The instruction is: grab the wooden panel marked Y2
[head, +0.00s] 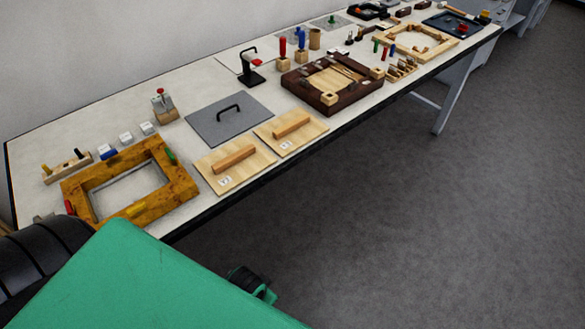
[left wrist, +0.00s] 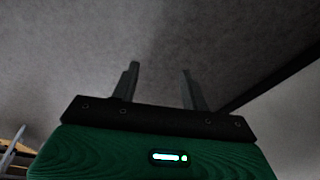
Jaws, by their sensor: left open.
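Two light wooden panels lie side by side near the front edge of the table in the head view, each with a bar handle and a small white tag. The nearer panel (head: 246,168) is left of the farther panel (head: 302,137). The tags are too small for me to read surely, so I cannot tell which is Y2. My left gripper (left wrist: 160,70) is open and empty in the left wrist view, its two fingers apart in front of a plain grey surface. Neither panel shows there. My right gripper is not in view.
A yellow-brown wooden frame (head: 84,194) lies left of the panels. A grey plate with a black handle (head: 208,123) lies behind them, and a dark wooden frame (head: 326,102) lies to their right. The grey floor (head: 430,220) in front of the table (head: 17,160) is clear.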

